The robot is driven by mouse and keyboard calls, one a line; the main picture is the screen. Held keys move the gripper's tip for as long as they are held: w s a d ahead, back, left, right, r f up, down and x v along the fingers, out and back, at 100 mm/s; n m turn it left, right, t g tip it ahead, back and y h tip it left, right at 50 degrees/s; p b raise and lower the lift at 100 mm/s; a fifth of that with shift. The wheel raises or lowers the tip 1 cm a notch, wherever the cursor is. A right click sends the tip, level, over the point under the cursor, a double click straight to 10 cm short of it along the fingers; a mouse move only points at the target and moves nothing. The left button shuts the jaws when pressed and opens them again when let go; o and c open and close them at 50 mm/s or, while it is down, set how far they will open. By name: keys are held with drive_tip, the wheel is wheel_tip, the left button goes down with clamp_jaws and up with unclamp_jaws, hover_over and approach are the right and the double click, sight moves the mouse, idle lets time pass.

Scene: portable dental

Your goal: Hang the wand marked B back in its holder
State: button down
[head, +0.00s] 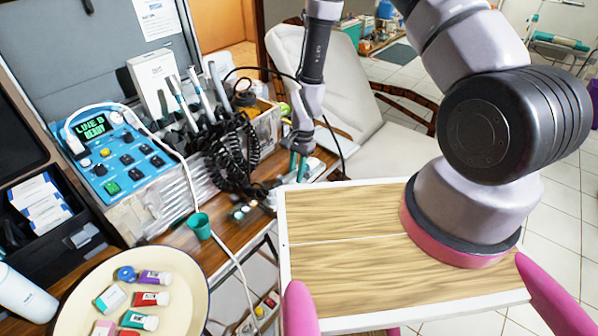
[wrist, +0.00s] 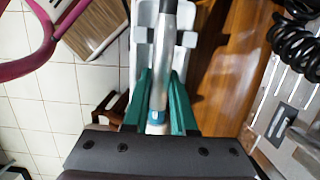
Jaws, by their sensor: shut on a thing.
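My gripper (head: 298,160) is low over the right end of the wooden bench, right of the dental unit. In the wrist view its green fingers (wrist: 160,105) are shut on a silver wand (wrist: 163,65) with a blue band near its lower end. A small white mark shows on the band, but I cannot read it. In the head view my gripper mostly hides this wand. Several other wands (head: 178,97) stand upright in the holder area on the unit, left of my gripper. I cannot make out an empty slot there.
The blue control box (head: 125,160) reads "LINE B READY". Black coiled hoses (head: 235,155) hang between the wands and my gripper. A green cup (head: 200,226) and round tray (head: 190,310) are nearer. A beige chair (head: 300,60) stands behind.

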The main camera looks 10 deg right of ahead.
drive_tip(key=shift+r, duration=3.8)
